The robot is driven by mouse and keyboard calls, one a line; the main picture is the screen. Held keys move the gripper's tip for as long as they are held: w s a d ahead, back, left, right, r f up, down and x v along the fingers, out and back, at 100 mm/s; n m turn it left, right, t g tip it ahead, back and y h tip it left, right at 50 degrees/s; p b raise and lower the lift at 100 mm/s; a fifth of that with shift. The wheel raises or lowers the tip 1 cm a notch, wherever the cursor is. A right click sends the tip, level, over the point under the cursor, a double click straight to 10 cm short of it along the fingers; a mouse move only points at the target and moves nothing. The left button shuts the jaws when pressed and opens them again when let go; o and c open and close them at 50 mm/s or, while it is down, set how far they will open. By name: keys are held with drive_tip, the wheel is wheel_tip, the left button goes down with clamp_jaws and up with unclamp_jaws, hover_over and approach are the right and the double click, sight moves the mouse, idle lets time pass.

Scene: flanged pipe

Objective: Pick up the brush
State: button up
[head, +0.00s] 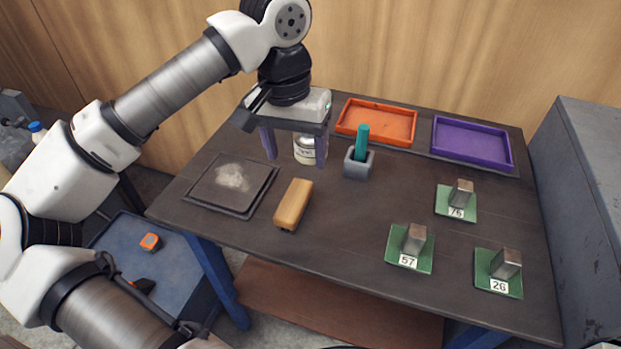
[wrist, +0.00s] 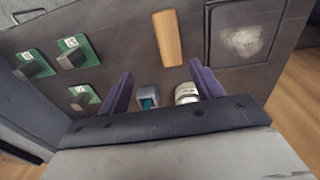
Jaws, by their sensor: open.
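The brush appears to be the tan wooden block (head: 293,204) with a dark underside, lying on the table right of a dark plate. It also shows in the wrist view (wrist: 167,38), beyond the fingertips. My gripper (head: 295,157) is open, its two purple fingers pointing down over the back of the table, behind the brush and apart from it. In the wrist view nothing is held between the fingers of my gripper (wrist: 160,82).
A dark plate (head: 205,190) bears white powder. A white can (head: 304,150) stands by my fingers, near a grey holder (head: 357,167) with a teal handle (head: 362,140). Orange (head: 377,123) and purple (head: 471,142) trays lie behind. Green numbered pads (head: 423,262) with metal blocks (head: 414,239) stand right.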

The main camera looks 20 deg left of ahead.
sight(293, 201)
drive_tip(key=shift+y, duration=0.3)
drive_tip(key=f, duration=0.3)
drive_tip(key=a+f, duration=0.1)
drive_tip(key=f, duration=0.1)
drive_tip(key=f+p, duration=0.1)
drive_tip(key=f, duration=0.2)
drive_tip(key=shift+a+f, duration=0.3)
drive_tip(key=shift+a, duration=0.05)
drive_tip(key=shift+d+f+p, duration=0.2)
drive_tip(key=shift+f+p, duration=0.3)
drive_tip(key=shift+f, duration=0.9)
drive_tip(key=shift+d+f+p, duration=0.2)
drive_tip(key=shift+f+p, duration=0.25)
drive_tip(key=shift+f, duration=0.9)
drive_tip(key=shift+s, duration=0.1)
drive_tip(key=shift+c, duration=0.2)
drive_tip(key=c, duration=1.1)
drive_tip(key=shift+r, duration=0.1)
wheel_tip(293, 201, up, 20)
drive_tip(key=shift+f+b, duration=0.1)
drive_tip(key=shift+b, duration=1.15)
